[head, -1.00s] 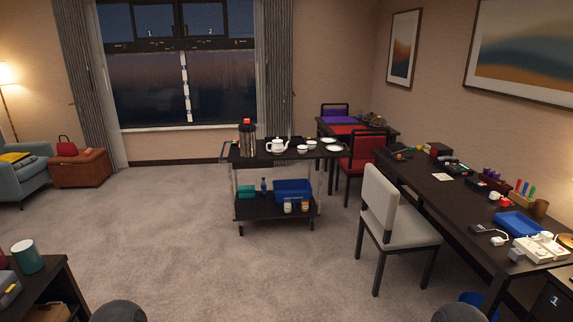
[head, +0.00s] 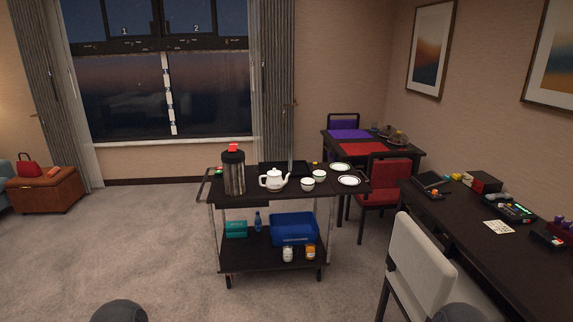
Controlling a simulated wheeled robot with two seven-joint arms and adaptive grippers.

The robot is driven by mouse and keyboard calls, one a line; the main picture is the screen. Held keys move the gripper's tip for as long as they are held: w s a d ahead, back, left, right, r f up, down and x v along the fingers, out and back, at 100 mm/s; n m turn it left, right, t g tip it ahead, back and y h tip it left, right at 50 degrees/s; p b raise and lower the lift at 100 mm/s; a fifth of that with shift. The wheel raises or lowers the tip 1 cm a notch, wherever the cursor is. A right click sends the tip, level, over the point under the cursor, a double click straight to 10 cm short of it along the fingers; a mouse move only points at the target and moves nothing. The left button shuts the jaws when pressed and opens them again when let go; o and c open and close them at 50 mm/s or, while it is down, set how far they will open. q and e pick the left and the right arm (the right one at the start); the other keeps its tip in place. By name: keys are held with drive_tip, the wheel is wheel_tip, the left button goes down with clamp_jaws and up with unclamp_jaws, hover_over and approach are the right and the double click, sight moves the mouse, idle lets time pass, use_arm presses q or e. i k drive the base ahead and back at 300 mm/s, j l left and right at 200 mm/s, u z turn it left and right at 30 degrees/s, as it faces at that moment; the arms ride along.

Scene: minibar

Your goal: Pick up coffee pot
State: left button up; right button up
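A dark metal coffee pot (head: 234,176), tall and cylindrical with a black top and a red piece on it, stands upright at the left end of the top shelf of a dark cart (head: 262,200). A white teapot (head: 273,180) stands to its right, a little apart. The cart is ahead of me across the carpet. Neither of my grippers is in view; two dark rounded parts at the bottom edge look like parts of my own arms.
White cups (head: 307,184) and plates (head: 349,181) are on the cart's right side. A blue bin (head: 294,229) sits on its lower shelf. A white chair (head: 419,268) and a long desk (head: 486,240) stand at the right. The carpet (head: 110,247) in front and left is clear.

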sight(274, 184)
drive_tip(key=i, duration=2.05)
